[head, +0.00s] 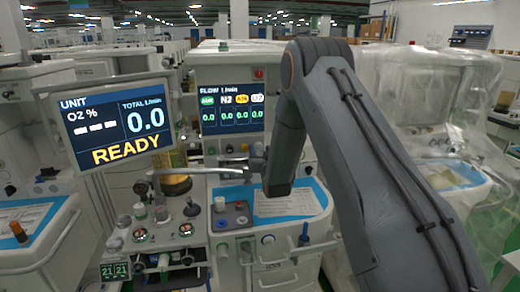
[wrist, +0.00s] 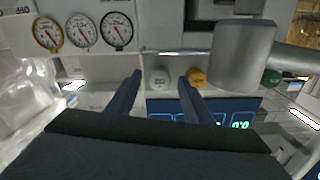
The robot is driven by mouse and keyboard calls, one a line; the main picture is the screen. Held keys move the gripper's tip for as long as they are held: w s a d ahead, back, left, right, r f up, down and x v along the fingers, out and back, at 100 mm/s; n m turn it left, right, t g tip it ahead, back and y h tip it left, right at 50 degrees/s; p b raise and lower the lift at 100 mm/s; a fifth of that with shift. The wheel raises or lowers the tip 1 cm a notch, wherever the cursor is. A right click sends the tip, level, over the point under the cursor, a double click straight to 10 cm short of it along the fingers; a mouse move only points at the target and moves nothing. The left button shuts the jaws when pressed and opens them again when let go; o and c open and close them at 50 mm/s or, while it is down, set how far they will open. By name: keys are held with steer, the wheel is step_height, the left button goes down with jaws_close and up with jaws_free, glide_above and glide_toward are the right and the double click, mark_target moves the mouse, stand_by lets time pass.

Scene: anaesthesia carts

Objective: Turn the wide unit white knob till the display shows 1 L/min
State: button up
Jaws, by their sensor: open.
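The wide unit's flow display (head: 232,108) shows several columns all at 0.0; its edge with a green 0.0 also shows at the bottom of the wrist view (wrist: 240,125). The white knob (wrist: 160,79) sits on a pale panel in the wrist view. My gripper (wrist: 160,77) is open, its two dark fingers pointing at the panel on either side of the white knob. I cannot tell whether they reach around it. In the head view my arm hides part of the unit, and the fingers are hard to make out.
A yellow knob (wrist: 196,77) is close beside my right finger; a green knob (wrist: 271,77) is farther right. A big grey cylinder (wrist: 242,55) stands near. Round gauges (wrist: 82,32) are upper left. A tilted screen (head: 117,122) reads READY and TOTAL 0.0.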

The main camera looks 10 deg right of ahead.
steer(key=shift+w, duration=0.3)
steer(key=c, duration=1.1)
steer(key=shift+f, duration=0.1)
steer(key=n+b, duration=0.3)
steer(key=shift+n, duration=0.4)
steer(key=n+b, duration=0.3)
steer(key=n, duration=0.1)
steer(key=shift+n+b, duration=0.35)
steer(key=shift+n, duration=0.05)
